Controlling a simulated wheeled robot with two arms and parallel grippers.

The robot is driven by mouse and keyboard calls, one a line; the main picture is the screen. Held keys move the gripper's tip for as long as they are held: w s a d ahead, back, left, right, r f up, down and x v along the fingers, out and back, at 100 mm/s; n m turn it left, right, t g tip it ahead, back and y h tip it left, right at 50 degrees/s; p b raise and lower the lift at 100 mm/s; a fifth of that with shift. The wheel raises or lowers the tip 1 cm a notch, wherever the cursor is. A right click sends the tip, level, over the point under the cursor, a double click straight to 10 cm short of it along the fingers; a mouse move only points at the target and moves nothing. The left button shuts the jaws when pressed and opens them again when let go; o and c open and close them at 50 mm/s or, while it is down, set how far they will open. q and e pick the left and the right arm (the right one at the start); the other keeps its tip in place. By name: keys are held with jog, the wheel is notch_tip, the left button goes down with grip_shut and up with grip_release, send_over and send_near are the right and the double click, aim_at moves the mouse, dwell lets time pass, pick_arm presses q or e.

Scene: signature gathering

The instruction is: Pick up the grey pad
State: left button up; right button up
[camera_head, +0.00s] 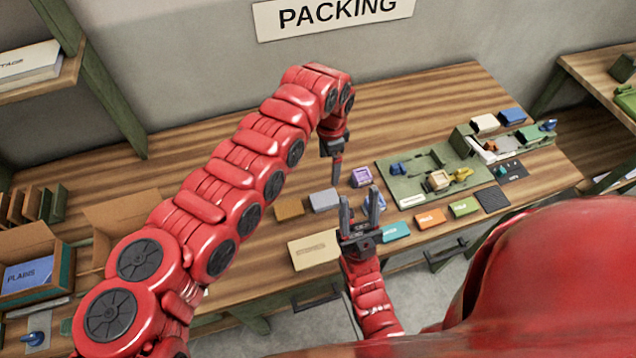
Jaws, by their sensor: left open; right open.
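The grey pad (324,200) lies flat on the wooden table, just right of a brown pad (289,208). My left gripper (336,182) points down above and slightly right of the grey pad's far side, empty. Its fingers show almost edge-on, and I cannot tell its exact height over the table. My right gripper (360,194) is open and empty, with its fingers pointing away from me, right of the grey pad and partly in front of a blue item (374,203).
A purple item (361,177) stands right of my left gripper. A green tray (413,199) with small parts lies further right. Teal (396,231), orange (430,219), green (464,208) and dark (493,200) pads line the front.

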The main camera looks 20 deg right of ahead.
pick_arm(q)
jog(key=b, duration=0.6)
send_over(324, 198)
jog(key=f, duration=1.1)
jog(key=shift+s+d+f, duration=0.15)
jog(key=shift+d+f, duration=0.1)
jog(key=shift+d, duration=0.1)
jog(key=shift+s+f, duration=0.1)
jog(key=shift+f, duration=0.5)
jog(key=f+b, duration=0.1)
jog(key=f, duration=0.2)
jog(key=f+b, duration=0.1)
jog(key=shift+w+a+f+b, duration=0.2)
jog(key=shift+w+a+b, duration=0.05)
jog(key=shift+a+b, duration=0.1)
jog(key=shift+r, duration=0.1)
jog(key=shift+c, duration=1.1)
jog(key=c, duration=1.1)
